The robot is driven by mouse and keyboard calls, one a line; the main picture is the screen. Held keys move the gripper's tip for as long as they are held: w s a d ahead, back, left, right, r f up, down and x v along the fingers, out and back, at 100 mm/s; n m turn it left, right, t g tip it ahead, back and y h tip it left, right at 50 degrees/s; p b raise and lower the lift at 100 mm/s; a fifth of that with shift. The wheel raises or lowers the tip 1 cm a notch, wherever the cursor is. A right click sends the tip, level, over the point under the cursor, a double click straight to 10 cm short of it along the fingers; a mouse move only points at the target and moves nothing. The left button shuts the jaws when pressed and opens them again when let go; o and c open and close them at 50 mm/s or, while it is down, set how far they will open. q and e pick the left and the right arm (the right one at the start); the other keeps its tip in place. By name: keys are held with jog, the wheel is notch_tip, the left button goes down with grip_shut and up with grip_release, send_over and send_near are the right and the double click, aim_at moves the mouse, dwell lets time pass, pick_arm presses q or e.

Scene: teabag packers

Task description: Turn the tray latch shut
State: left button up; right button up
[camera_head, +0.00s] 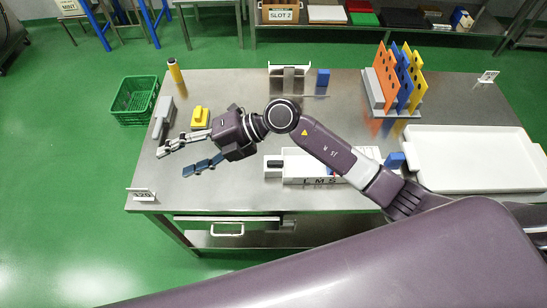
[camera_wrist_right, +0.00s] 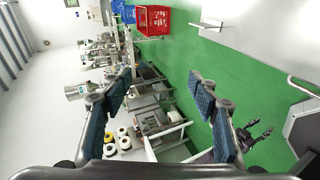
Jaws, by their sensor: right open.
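A white tray marked L M S (camera_head: 318,181) lies on the steel table, partly covered by my right arm. At its left end is a small white block with a dark piece (camera_head: 274,163), which may be the latch; I cannot tell its setting. My right gripper (camera_head: 173,161) is open and empty, left of the tray and pointing left, away from that block. Its two blue-padded fingers stand apart in the right wrist view (camera_wrist_right: 168,118). A dark gripper, seemingly my left one (camera_wrist_right: 258,128), shows small at the lower right there; its jaws are unclear.
A yellow block (camera_head: 200,117) and a grey device (camera_head: 162,117) are near the right gripper. A green crate (camera_head: 135,100) stands beyond the table's left edge. A rack with coloured panels (camera_head: 398,108) and a large white tray (camera_head: 475,160) are to the right.

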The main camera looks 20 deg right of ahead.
jog(key=w+d+f+n+g+h, duration=0.1)
jog(key=d+f+h, duration=0.5)
jog(key=d+f, duration=0.2)
jog(key=m+h, duration=0.1)
jog(key=h, duration=0.6)
send_over(275, 162)
jog(key=shift+f, duration=0.95)
jog(key=shift+d+f+p, duration=0.15)
jog(key=shift+f+p, duration=0.1)
jog(key=shift+p, duration=0.1)
notch_tip(275, 162, down, 6)
jog(key=shift+f+p, duration=0.1)
jog(key=shift+p, duration=0.85)
jog(key=shift+f, duration=0.45)
jog(key=shift+c, duration=0.3)
